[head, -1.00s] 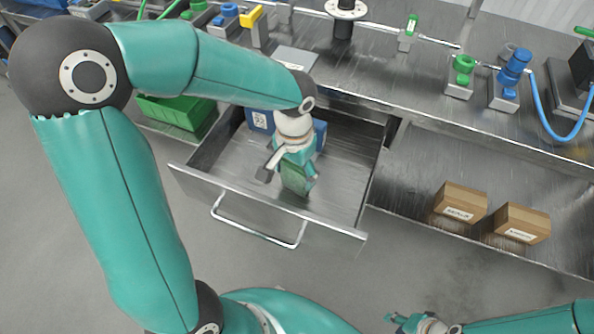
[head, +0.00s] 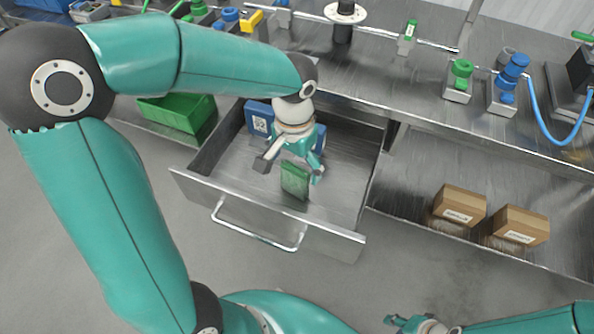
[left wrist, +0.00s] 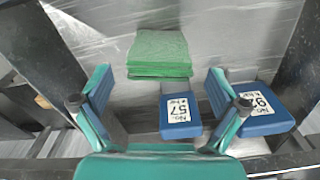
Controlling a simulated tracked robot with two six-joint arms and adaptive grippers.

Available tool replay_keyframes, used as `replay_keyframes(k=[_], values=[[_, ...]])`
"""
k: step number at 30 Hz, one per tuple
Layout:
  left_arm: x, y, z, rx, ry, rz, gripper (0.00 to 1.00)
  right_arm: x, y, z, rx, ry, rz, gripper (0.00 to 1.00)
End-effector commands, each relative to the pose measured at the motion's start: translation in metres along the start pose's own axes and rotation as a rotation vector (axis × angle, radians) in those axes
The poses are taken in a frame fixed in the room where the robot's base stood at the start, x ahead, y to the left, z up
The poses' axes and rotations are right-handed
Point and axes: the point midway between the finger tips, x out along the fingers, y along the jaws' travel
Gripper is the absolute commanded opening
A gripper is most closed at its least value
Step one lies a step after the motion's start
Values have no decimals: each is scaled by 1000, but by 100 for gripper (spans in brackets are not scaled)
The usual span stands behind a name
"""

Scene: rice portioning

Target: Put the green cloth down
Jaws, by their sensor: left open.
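The green cloth (head: 295,181) is folded into a small block and rests inside the open metal drawer (head: 215,185). The left wrist view shows its flat top and layered edge (left wrist: 159,52). My left gripper (head: 290,172) is over the drawer with its fingers spread. In the left wrist view the open fingers (left wrist: 158,100) have nothing between them that they grip, and the cloth lies apart, beyond the fingertips. My right gripper (head: 393,320) shows small at the bottom edge, and its jaws are not clear.
Blue boxes, numbered 57 (left wrist: 180,116) and 92 (left wrist: 262,108), sit in the drawer. A green bin (head: 175,112) stands left of it. Two cardboard boxes (head: 460,204) are on the lower shelf at right. The bench top (head: 440,110) holds valves and fittings.

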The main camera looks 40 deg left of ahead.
Motion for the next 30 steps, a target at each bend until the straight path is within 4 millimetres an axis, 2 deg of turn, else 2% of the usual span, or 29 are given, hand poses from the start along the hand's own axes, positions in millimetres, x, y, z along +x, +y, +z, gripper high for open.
replay_keyframes(k=[1, 6, 12, 17, 30], values=[[-14, 0, -1, 1, 5, 1, 97, -4, -1, 0, 0, 0, 0, 38], [-48, 1, -1, 1, 4, 1, 97, -9, -3, 0, 0, 0, 0, 38], [-74, 1, -1, 2, 2, 0, 97, -13, -5, 0, 0, 0, 0, 38], [-80, 1, 0, 3, 1, 0, 97, -14, -5, 0, 0, 0, 0, 38], [-80, 1, 0, 2, 0, 0, 97, -13, -5, 0, 0, 0, 0, 38]])
